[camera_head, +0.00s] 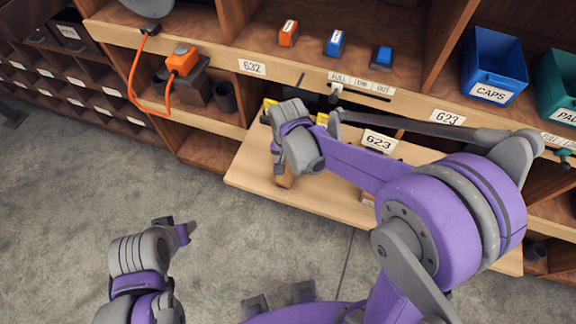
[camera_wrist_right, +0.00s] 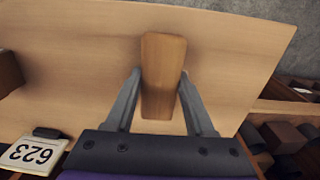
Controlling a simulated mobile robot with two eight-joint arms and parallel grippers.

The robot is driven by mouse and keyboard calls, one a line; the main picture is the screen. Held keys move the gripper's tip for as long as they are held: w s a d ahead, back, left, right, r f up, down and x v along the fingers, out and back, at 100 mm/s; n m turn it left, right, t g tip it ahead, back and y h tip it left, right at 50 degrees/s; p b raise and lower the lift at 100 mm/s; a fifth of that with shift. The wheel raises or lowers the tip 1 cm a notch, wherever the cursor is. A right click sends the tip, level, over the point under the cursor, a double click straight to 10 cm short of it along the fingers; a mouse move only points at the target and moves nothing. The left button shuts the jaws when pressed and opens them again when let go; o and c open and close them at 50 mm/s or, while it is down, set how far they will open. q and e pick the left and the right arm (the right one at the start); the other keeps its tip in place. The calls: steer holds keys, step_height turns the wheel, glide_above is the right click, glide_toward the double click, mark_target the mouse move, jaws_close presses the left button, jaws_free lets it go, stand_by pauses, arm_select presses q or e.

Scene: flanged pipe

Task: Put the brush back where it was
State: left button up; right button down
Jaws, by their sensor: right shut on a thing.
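My right gripper (camera_head: 287,172) is over the light wooden board (camera_head: 255,178) that juts out from the shelving. In the right wrist view its two fingers (camera_wrist_right: 160,76) stand on either side of a brown wooden piece (camera_wrist_right: 162,92), which looks like the brush's wooden part. The gripper is shut on it. No bristles show. In the head view only a small brown bit (camera_head: 284,181) of it shows below the gripper. I cannot tell whether it touches the board. My left gripper (camera_head: 182,230) is over the grey floor at lower left; its fingers are too unclear to judge.
Above the board, the shelf holds an orange block (camera_head: 288,34), two blue ones (camera_head: 334,43), and a blue CAPS bin (camera_head: 494,66). An orange cable (camera_head: 134,85) hangs at left. A 623 label plate (camera_head: 379,141) stands at the board's back. The floor at left is clear.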

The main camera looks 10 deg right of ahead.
steer(key=shift+c, duration=1.3)
jaws_free()
steer(key=shift+f, duration=0.1)
steer(key=shift+r, duration=0.3)
step_height(320, 180, up, 10)
steer(key=r+p, duration=0.1)
steer(key=s+d+f+n+t, duration=0.2)
steer(key=s+d+n+t, duration=0.3)
steer(key=s, duration=0.7)
steer(key=shift+s+d+n+t, duration=0.3)
steer(key=shift+s+d+n, duration=0.05)
steer(key=shift+d+n, duration=0.55)
